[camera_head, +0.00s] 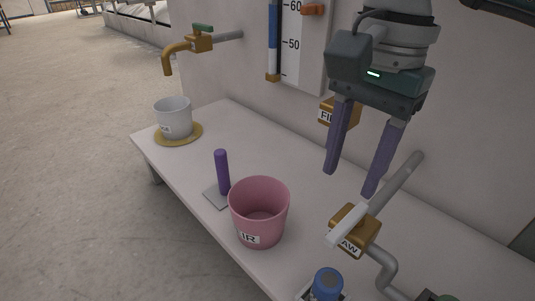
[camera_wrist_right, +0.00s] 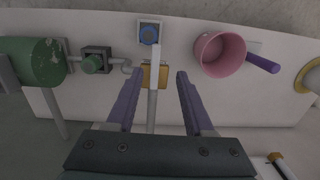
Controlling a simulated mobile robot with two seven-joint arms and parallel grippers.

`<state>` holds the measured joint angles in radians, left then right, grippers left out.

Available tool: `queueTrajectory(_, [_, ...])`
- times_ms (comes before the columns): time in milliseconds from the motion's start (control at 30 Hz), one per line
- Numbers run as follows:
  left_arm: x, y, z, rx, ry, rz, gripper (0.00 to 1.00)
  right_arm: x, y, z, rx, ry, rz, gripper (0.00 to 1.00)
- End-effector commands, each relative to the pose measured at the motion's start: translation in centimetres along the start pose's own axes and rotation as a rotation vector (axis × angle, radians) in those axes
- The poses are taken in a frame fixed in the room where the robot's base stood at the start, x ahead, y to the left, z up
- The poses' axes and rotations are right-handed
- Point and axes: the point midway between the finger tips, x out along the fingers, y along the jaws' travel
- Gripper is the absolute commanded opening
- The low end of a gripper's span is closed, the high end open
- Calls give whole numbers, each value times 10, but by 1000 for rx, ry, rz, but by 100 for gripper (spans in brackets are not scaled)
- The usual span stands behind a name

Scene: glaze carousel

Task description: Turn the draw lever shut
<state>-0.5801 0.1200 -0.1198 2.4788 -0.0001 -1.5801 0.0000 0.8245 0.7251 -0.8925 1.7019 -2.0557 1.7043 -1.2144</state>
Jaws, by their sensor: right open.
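The draw valve is a brass block (camera_head: 352,232) with a partly hidden label ending in "AW". A pale lever (camera_head: 347,225) lies across its top, in line with a grey rod (camera_head: 402,174) running up right. In the right wrist view the lever (camera_wrist_right: 155,58) points to the top of the picture, away from my gripper. My right gripper (camera_head: 351,183) is open and empty, pointing down just above and behind the valve. In the right wrist view the lever and rod appear between its purple fingers (camera_wrist_right: 160,76), apparently without contact. My left gripper is not in view.
A pink bucket (camera_head: 259,207) and a purple upright handle (camera_head: 222,172) stand left of the valve. A blue knob (camera_head: 327,284) sits in front of it. Another brass block (camera_head: 341,112) is on the wall behind my fingers. A white bucket (camera_head: 173,116) stands at the bench's far end.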

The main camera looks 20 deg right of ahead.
Motion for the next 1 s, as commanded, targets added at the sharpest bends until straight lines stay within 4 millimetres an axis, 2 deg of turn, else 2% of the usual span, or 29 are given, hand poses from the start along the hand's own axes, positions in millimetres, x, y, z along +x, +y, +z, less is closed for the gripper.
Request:
queueTrajectory(33, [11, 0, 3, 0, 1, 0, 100, 9, 2, -8, 0, 27, 13, 52])
queueTrajectory(233, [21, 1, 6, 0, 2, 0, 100, 26, 6, -15, -3, 52, 32, 52])
queueTrajectory(500, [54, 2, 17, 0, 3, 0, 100, 79, 8, -16, -3, 48, 32, 52])
queueTrajectory(600, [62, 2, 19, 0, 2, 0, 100, 94, 8, -17, -2, 48, 30, 52])
queueTrajectory(767, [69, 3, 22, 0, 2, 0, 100, 105, 8, -18, -3, 47, 28, 52])
queueTrajectory(1000, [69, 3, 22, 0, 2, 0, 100, 106, 8, -18, -3, 48, 28, 52])
